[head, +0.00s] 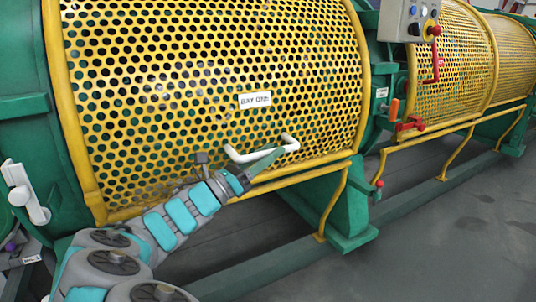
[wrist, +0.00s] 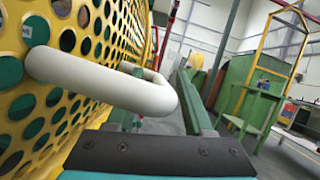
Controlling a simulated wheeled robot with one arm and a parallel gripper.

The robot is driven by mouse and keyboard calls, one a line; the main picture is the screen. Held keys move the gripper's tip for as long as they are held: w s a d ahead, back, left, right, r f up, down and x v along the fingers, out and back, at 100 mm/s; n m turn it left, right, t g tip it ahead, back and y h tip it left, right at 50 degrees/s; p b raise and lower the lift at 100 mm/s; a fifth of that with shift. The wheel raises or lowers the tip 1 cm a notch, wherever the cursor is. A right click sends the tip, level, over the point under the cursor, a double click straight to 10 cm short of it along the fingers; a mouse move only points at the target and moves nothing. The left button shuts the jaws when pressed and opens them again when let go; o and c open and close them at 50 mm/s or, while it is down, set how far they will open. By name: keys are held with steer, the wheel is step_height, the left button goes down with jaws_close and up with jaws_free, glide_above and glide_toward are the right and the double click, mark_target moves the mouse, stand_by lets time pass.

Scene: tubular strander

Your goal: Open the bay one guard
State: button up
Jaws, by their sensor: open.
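The bay one guard (head: 215,75) is a curved yellow perforated cover with a "BAY ONE" label (head: 254,100); it is down over the green machine. Its white bar handle (head: 240,156) is near the lower edge. My gripper (head: 266,163) is at the right part of this handle, jaws open. In the wrist view the handle (wrist: 95,82) comes out of the guard (wrist: 62,40) on the left and bends across between my gripper's fingers (wrist: 160,98). The left finger is partly hidden behind the bar; the right finger is just right of the bend. I cannot tell whether they touch.
A yellow rail (head: 300,174) runs below the guard. A white lever (head: 25,192) is at left. Grey floor (head: 440,230) is open at lower right.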

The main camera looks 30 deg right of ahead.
jaws_close()
stand_by(1.4)
